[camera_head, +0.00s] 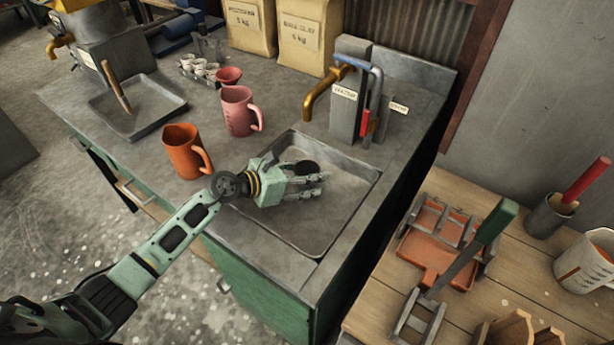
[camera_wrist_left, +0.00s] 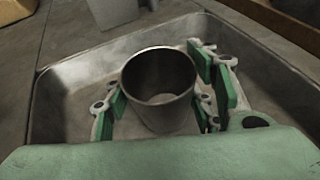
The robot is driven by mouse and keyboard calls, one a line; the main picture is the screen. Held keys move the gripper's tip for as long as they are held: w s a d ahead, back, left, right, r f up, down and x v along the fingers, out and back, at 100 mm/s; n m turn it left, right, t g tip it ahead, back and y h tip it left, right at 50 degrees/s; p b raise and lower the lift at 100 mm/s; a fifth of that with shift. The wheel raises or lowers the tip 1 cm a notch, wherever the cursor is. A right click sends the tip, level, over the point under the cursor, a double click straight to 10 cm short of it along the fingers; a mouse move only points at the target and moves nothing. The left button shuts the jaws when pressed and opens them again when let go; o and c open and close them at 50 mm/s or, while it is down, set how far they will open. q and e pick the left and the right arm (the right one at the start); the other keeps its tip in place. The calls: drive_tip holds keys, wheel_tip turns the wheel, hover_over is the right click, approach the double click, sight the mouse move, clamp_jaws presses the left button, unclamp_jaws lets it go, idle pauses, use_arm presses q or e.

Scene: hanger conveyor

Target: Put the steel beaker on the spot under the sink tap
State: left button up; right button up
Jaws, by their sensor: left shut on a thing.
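The steel beaker (camera_wrist_left: 158,88) is upright in my left gripper, with its open mouth facing the wrist camera and its inside looking empty. My left gripper (camera_head: 312,182) is shut on it, with green finger pads on both sides of its wall. In the head view only the dark mouth of the beaker (camera_head: 306,167) shows; the fingers hide its body. Gripper and beaker are over the sink basin (camera_head: 305,236). I cannot tell whether the beaker's base touches the basin floor. The tap (camera_head: 318,92), with a brass spout, stands behind the basin. My right gripper is out of view.
An orange jug (camera_head: 182,150) and a pink jug (camera_head: 238,110) stand left of the sink. A grey tray (camera_head: 160,115) and paper sacks (camera_head: 308,35) are farther back. A wooden table (camera_head: 500,290) with tools stands on the right, across a gap.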

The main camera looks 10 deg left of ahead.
use_arm(q)
drive_tip(key=shift+f, duration=0.25)
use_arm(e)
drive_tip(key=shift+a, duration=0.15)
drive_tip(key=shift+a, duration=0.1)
use_arm(q)
drive_tip(key=shift+f, duration=0.2)
drive_tip(key=o, duration=1.3)
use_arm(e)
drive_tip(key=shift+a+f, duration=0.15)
use_arm(q)
drive_tip(key=shift+r, duration=0.2)
